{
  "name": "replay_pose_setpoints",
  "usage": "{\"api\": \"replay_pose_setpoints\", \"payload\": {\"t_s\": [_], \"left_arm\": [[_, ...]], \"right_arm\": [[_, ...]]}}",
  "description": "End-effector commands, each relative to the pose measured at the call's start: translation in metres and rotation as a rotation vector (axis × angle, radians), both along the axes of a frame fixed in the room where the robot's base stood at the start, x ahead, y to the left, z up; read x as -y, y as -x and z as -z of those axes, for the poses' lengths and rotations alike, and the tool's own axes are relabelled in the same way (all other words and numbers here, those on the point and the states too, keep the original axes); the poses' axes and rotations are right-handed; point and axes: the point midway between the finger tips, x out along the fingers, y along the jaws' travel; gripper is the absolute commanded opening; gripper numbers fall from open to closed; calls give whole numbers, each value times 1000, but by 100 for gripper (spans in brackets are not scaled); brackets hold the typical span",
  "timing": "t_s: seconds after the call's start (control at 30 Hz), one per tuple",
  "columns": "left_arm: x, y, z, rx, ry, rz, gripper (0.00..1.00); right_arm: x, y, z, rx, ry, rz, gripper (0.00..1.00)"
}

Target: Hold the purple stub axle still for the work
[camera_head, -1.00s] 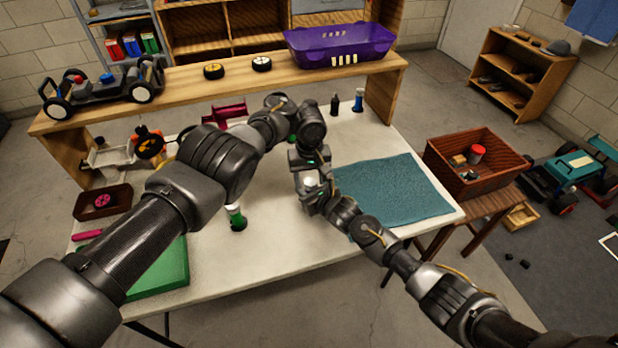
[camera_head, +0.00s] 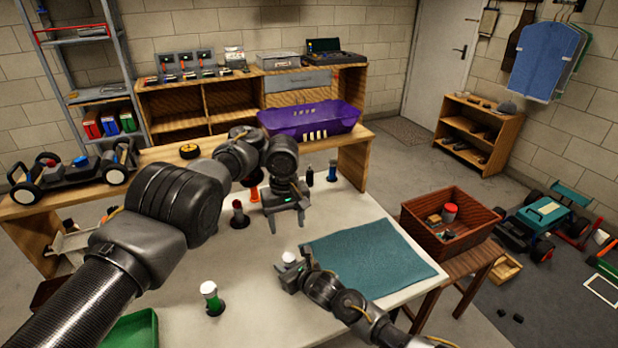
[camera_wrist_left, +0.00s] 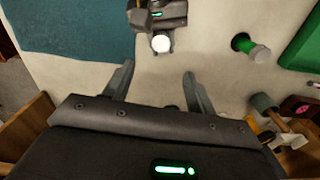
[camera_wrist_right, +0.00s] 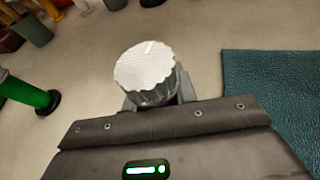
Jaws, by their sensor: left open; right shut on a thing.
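My left gripper (camera_head: 286,218) is open and empty, farther back over the table and apart from the right one. In the left wrist view, the white-capped piece (camera_wrist_left: 161,43) shows beyond its open fingers (camera_wrist_left: 158,75).
A wooden crate (camera_head: 430,237) stands at right.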

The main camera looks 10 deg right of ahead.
Motion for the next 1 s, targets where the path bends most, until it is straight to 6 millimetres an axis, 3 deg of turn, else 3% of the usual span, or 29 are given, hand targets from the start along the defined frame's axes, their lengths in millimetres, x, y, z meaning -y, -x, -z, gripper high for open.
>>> {"api": "replay_pose_setpoints", "payload": {"t_s": [0.37, 1.0], "left_arm": [[27, -3, -7, 61, 120, 600, 56], [57, -38, -51, 425, 95, 1656, 56]], "right_arm": [[0, 0, 0, 0, 0, 0, 3], [0, 0, 0, 0, 0, 0, 3]]}}
